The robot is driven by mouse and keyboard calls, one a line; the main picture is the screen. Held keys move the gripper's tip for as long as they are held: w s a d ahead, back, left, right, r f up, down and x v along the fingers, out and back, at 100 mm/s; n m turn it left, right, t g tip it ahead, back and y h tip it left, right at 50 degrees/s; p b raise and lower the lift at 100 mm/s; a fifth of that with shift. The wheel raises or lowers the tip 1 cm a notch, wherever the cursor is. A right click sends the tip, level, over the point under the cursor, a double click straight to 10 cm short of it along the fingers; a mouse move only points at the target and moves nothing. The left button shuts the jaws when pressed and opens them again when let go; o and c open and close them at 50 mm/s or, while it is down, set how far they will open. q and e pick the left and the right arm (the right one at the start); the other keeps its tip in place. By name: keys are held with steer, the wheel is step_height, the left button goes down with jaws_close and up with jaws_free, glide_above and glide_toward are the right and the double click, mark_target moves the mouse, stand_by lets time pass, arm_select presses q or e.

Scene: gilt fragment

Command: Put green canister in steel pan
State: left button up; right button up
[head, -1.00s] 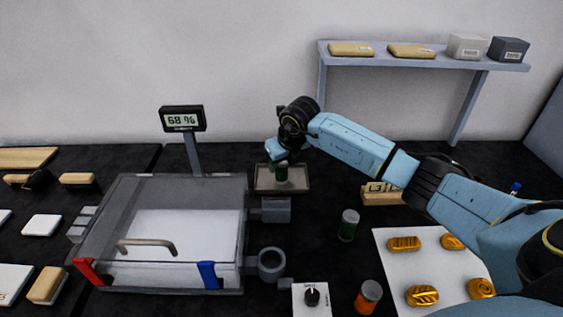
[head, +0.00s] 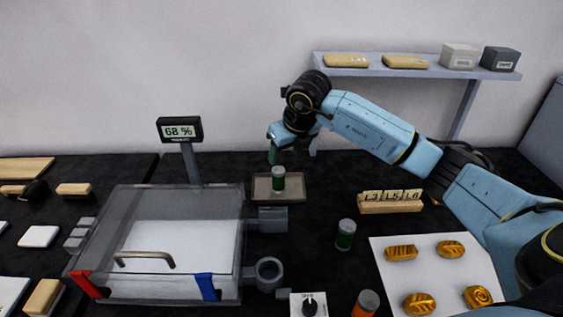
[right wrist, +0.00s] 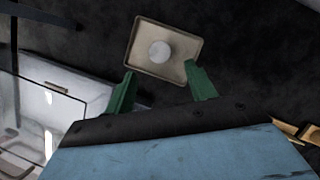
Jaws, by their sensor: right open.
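A green canister (head: 278,181) with a pale lid stands upright in the shallow steel pan (head: 297,195), near the pan's middle. In the right wrist view the round pale lid (right wrist: 160,52) shows inside the pan's rim (right wrist: 146,21). My right gripper (head: 291,154) is open and empty, above and behind the canister and apart from it. Its green fingers also show spread in the right wrist view (right wrist: 161,88), with the pan beyond them. A second green canister (head: 345,235) stands on the black bench, right of and nearer than the pan. My left gripper is not in view.
A clear-lidded box (head: 160,240) with a display post (head: 180,130) stands left of the pan. An orange canister (head: 366,303), a number block (head: 390,202) and a white sheet with gold pieces (head: 436,275) lie to the right. A shelf (head: 415,72) is behind.

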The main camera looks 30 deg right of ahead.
steer(key=shift+v, duration=1.2)
